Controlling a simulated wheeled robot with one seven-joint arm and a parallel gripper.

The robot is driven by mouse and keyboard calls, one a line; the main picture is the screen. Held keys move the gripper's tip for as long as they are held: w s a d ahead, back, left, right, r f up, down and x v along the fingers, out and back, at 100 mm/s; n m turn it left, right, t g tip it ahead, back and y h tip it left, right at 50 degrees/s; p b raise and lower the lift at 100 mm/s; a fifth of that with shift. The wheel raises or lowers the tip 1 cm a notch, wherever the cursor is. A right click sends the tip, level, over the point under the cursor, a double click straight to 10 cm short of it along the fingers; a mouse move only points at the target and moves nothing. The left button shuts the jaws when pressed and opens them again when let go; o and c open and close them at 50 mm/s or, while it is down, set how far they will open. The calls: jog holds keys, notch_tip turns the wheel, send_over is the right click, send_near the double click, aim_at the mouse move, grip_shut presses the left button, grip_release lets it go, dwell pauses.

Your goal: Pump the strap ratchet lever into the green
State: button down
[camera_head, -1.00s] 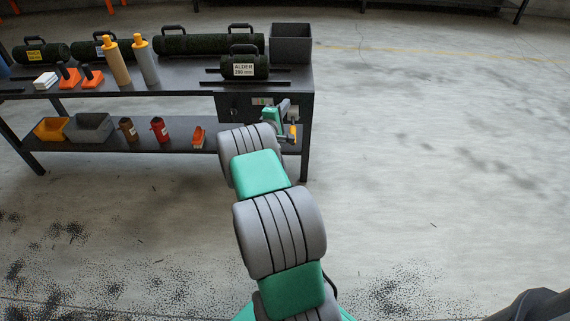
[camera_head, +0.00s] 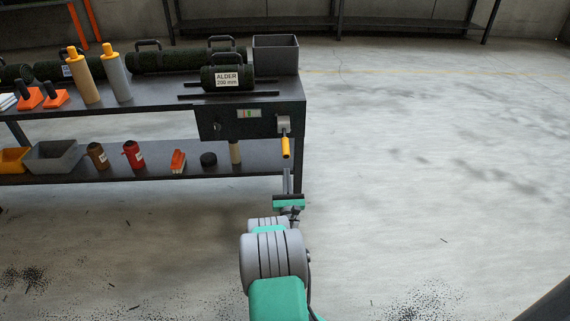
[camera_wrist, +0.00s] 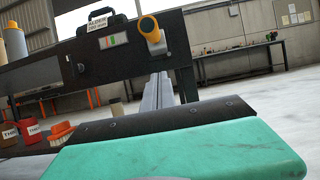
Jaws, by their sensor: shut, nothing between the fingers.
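The strap ratchet lever (camera_head: 285,147) has a yellow grip and hangs down from a grey mount (camera_head: 283,123) at the right end of the bench's front panel. A small gauge (camera_head: 248,114) with a green part sits on the panel to its left; in the wrist view the gauge (camera_wrist: 113,40) shows white, green and red, and its pointer is too small to read. My gripper (camera_head: 287,178) is shut and empty, below the lever and apart from it. In the wrist view the lever's yellow end (camera_wrist: 151,32) is above my gripper (camera_wrist: 160,80).
A turf roll labelled ALDER (camera_head: 228,78) lies on the bench top (camera_head: 160,96) beside a grey bin (camera_head: 276,56). The lower shelf (camera_head: 110,168) holds a red can (camera_head: 133,155), a brush (camera_head: 178,161) and other items. Floor to the right is clear.

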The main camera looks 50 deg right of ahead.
aim_at(285, 140)
jog(key=shift+w+d+r+b, duration=0.2)
jog(key=shift+w+d+r, duration=0.1)
jog(key=shift+r, duration=0.6)
jog(key=shift+w+d+r+b, duration=0.25)
jog(key=shift+d+r, duration=0.05)
jog(key=shift+r, duration=0.6)
jog(key=shift+w+d+r+b, duration=0.2)
jog(key=shift+w+d+r, duration=0.1)
jog(key=shift+r, duration=0.6)
